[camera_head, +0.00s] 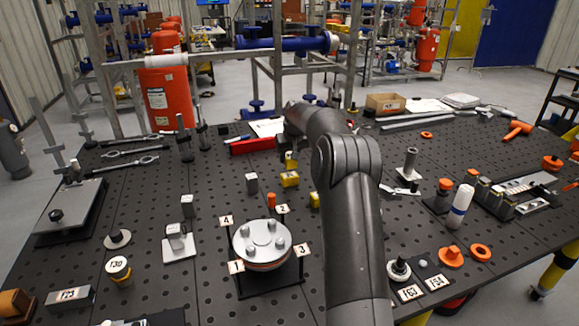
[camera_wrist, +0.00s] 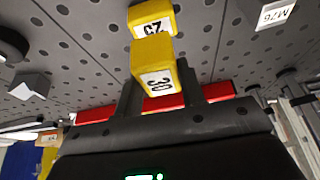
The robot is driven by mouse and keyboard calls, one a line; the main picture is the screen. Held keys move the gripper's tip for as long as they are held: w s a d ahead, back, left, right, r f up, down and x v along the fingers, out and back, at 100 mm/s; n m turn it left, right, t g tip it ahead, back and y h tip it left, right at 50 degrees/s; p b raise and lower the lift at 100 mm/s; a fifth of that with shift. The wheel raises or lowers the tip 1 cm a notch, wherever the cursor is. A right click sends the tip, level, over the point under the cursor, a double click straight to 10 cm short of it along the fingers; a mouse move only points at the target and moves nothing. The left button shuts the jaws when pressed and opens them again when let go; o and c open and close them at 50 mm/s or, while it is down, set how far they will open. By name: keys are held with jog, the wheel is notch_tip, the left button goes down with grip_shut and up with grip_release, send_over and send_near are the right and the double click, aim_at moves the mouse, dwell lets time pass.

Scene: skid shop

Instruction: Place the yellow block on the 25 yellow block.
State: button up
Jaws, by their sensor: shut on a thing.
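A yellow block with a label reading 30 (camera_wrist: 152,62) is between the fingers of my gripper (camera_wrist: 158,92) in the wrist view. The head view shows it as a small yellow piece (camera_head: 291,158) below the end of my arm. A second yellow block (camera_wrist: 151,18), its label partly covered and seeming to read 25, lies just beyond it on the table. In the head view this block (camera_head: 290,180) sits just in front of and below the held one. I cannot tell whether the two touch. My gripper is shut on the 30 block.
The dark perforated table (camera_head: 150,205) carries a round bolted flange (camera_head: 263,243), a grey block (camera_head: 252,183) and an orange piece (camera_head: 271,200). An M76 label (camera_wrist: 273,14) shows in the wrist view.

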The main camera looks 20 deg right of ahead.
aim_at(289, 166)
jog(key=shift+f, duration=1.95)
jog(key=shift+f, duration=0.15)
jog(key=o, duration=1)
jog(key=shift+o, duration=0.2)
